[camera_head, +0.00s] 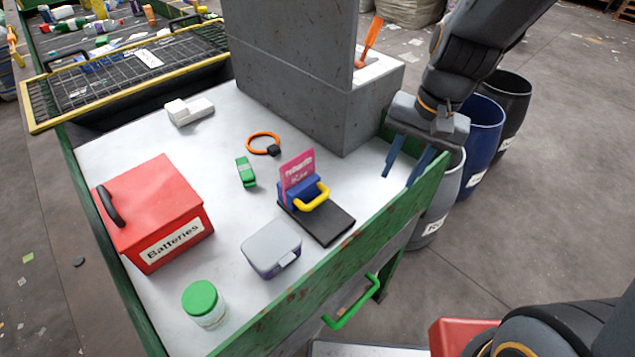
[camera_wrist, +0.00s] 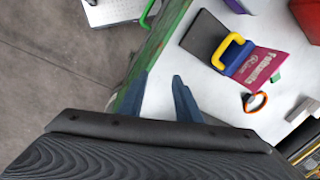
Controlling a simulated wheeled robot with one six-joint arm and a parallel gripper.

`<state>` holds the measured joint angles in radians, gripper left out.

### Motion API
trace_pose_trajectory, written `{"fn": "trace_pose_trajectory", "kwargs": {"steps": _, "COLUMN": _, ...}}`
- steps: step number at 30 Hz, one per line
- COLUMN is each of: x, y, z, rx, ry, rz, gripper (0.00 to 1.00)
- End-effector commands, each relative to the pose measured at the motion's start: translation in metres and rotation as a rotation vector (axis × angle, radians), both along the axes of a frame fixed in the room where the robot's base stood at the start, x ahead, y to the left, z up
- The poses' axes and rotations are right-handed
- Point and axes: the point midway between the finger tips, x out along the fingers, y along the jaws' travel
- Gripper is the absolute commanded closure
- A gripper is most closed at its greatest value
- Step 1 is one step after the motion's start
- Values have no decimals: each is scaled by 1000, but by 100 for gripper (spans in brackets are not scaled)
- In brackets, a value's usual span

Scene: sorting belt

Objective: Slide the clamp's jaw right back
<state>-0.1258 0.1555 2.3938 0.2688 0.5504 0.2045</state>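The clamp has a dark flat base (camera_head: 325,222), a blue jaw (camera_head: 288,190) and a yellow handle (camera_head: 322,194). A pink card (camera_head: 297,168) with printed lettering stands upright at the jaw, at the far end of the base. In the wrist view the dark base (camera_wrist: 204,38), yellow handle (camera_wrist: 222,50) and pink card (camera_wrist: 262,66) show at upper right. My gripper (camera_head: 398,180) is open and empty, above the table's right green edge, to the right of the clamp and apart from it. Its blue fingers (camera_wrist: 160,79) also show spread in the wrist view.
A grey lidded box (camera_head: 270,246), a green-lidded jar (camera_head: 204,304), a red Batteries box (camera_head: 153,205), a green block (camera_head: 246,172) and an orange loop (camera_head: 263,143) surround the clamp. A grey pillar (camera_head: 290,70) stands behind. A raised green rim (camera_head: 385,240) edges the table.

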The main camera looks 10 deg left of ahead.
Motion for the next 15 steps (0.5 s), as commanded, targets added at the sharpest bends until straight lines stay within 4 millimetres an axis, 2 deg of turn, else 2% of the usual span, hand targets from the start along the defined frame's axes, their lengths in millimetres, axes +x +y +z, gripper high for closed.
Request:
{"fn": "trace_pose_trajectory", "kwargs": {"steps": 1, "x": 4, "y": 24, "z": -5, "rx": 39, "ry": 59, "rz": -57, "gripper": 69}}
{"fn": "trace_pose_trajectory", "kwargs": {"steps": 3, "x": 7, "y": 56, "z": -7, "rx": 96, "ry": 142, "rz": -145, "gripper": 69}}
{"fn": "trace_pose_trajectory", "kwargs": {"steps": 7, "x": 9, "y": 104, "z": -8, "rx": 170, "ry": 265, "rz": -261, "gripper": 69}}
{"fn": "trace_pose_trajectory", "kwargs": {"steps": 10, "x": 9, "y": 124, "z": -8, "rx": 198, "ry": 315, "rz": -305, "gripper": 69}}
{"fn": "trace_pose_trajectory", "kwargs": {"steps": 15, "x": 4, "y": 135, "z": -22, "rx": 203, "ry": 333, "rz": -316, "gripper": 69}}
